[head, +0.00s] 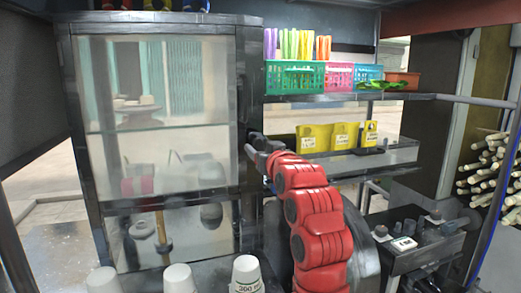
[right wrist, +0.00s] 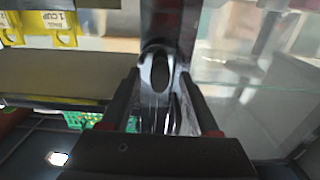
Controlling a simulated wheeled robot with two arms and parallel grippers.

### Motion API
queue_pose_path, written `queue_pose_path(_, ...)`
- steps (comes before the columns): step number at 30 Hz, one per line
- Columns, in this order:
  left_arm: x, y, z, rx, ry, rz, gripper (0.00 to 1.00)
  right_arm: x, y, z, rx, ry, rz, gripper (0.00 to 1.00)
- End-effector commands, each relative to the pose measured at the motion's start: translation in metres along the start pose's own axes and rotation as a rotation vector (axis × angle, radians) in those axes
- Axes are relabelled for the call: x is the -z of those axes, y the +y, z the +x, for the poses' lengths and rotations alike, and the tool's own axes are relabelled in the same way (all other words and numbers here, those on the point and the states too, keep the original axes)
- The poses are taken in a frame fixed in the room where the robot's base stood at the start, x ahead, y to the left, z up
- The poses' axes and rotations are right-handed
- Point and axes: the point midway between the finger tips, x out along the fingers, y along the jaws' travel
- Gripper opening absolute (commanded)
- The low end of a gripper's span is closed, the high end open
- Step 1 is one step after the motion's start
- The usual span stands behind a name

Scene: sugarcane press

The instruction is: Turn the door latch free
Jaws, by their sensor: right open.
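The press door (head: 160,105) is a clear panel in a dark frame at the left of the head view, and it looks closed. The door latch (right wrist: 157,62) is a glossy dark piece with an oval shape on the dark post in the right wrist view. My right gripper (head: 257,148) is at the door's right edge, its arm reaching up from below. In the right wrist view its open fingers (right wrist: 162,100) stand on either side of the latch's lower part. I cannot tell whether they touch it. The gripper hides most of the latch in the head view. My left gripper is out of view.
White cups (head: 247,274) stand at the front below the door. Cane stalks (head: 490,175) are stacked at far right.

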Motion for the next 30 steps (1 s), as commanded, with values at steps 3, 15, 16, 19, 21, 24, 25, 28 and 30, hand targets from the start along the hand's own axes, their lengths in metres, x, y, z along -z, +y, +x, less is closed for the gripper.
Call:
queue_pose_path(3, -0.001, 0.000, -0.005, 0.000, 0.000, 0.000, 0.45, 0.000, 0.000, -0.016, 0.000, 0.008, 0.001, 0.62)
queue_pose_path(15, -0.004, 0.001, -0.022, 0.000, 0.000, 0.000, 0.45, 0.000, 0.000, -0.102, -0.001, 0.011, 0.000, 0.62)
queue_pose_path(16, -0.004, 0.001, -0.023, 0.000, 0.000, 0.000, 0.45, -0.001, 0.000, -0.109, 0.000, 0.010, 0.000, 0.62)
queue_pose_path(19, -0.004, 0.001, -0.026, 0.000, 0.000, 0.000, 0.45, 0.000, 0.000, -0.132, 0.000, 0.010, 0.000, 0.62)
queue_pose_path(21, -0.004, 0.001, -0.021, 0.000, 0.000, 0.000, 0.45, 0.003, 0.000, -0.144, 0.000, 0.006, 0.001, 0.62)
queue_pose_path(24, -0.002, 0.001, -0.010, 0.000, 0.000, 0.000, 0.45, 0.004, 0.000, -0.154, 0.000, 0.003, 0.002, 0.62)
queue_pose_path(25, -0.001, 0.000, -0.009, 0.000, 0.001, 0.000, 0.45, 0.003, 0.000, -0.156, 0.000, 0.002, 0.002, 0.62)
queue_pose_path(28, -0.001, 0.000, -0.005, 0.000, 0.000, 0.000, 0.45, 0.002, 0.000, -0.163, 0.000, 0.003, 0.001, 0.62)
queue_pose_path(30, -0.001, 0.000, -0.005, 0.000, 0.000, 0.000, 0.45, 0.001, 0.000, -0.166, 0.000, 0.003, 0.001, 0.62)
